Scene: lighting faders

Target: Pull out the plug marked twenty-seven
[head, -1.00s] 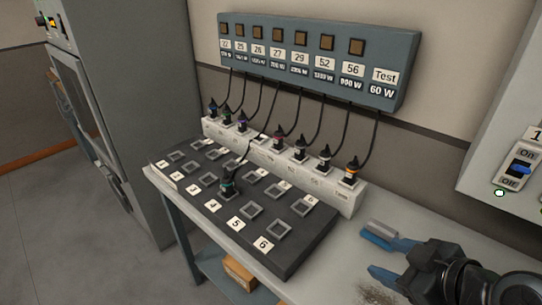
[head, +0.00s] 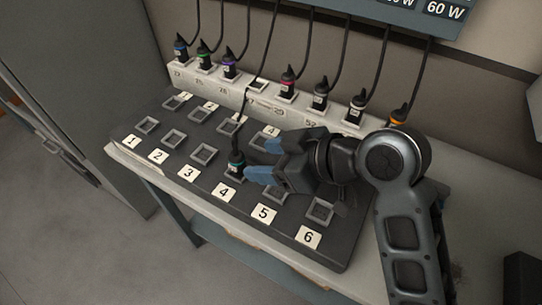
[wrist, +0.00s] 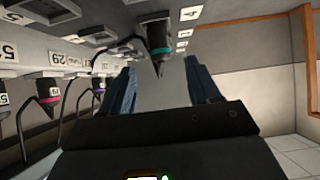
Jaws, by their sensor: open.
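A dark plug with a teal band (head: 235,164) stands in a socket of the black board (head: 142,148), just above the label 4. Its cord runs up from the board toward the wall box. The number on the plug is too small to read. My gripper (head: 263,160) is open and empty, just right of this plug, with its blue fingers pointing toward it. In the wrist view the teal-banded plug (wrist: 158,38) appears ahead of and between the two fingertips (wrist: 160,72), apart from them.
A pale socket rail (head: 225,85) behind the board holds several other corded plugs, with one empty place (head: 258,87). A wall box (head: 400,12) hangs above. Empty square sockets (head: 188,172) surround the plug on the board. My arm covers the board's right side.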

